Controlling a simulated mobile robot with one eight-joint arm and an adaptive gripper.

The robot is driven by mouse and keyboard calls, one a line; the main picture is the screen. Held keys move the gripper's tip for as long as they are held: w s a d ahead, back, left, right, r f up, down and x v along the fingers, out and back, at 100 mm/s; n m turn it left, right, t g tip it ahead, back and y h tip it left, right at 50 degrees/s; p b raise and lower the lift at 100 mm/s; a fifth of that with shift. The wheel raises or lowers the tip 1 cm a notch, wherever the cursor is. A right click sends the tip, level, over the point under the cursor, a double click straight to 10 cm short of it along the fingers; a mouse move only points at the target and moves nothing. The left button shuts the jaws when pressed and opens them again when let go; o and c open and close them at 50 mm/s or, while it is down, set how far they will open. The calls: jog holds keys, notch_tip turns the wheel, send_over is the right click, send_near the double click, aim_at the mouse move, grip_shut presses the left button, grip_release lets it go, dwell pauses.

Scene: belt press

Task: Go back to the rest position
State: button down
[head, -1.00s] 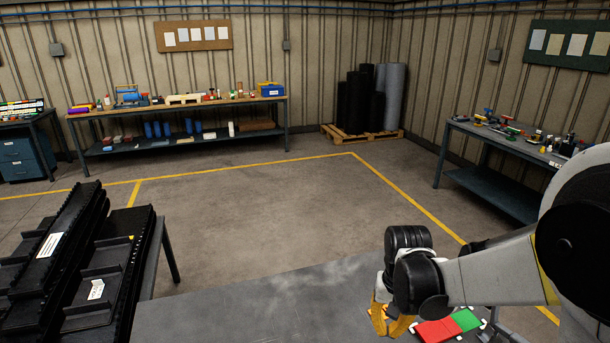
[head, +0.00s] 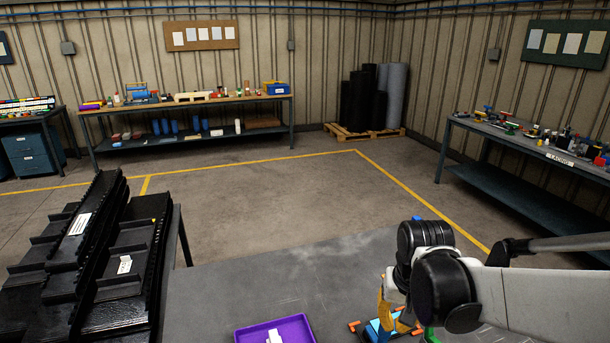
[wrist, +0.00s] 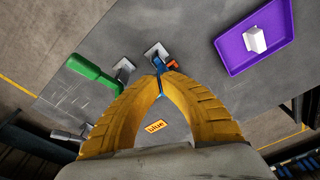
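My gripper (head: 388,318) has curved yellow fingers and hangs over the grey table at the lower right in the head view. In the wrist view my gripper (wrist: 159,76) has its fingertips drawn together. A thin blue strip shows at the tips, and I cannot tell whether it is between them or on the table behind. A light blue piece with orange corners (head: 378,328) sits below my gripper. A green piece (head: 430,336) is partly hidden by my wrist; a green-handled tool (wrist: 92,72) lies on the table in the wrist view.
A purple tray (head: 242,334) with a white block (head: 274,337) is on the grey table (head: 215,297). Black ribbed racks (head: 120,285) stand at left. Workbenches (head: 183,104) line the walls. Open floor (head: 270,195) lies beyond the table.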

jog(key=s+n+t+b, duration=0.1)
jog(key=s+t+b, duration=0.4)
jog(key=s+b, duration=0.4)
jog(key=shift+s+f+n+t, duration=0.3)
jog(key=shift+s+f+n, duration=0.1)
jog(key=shift+s, duration=0.4)
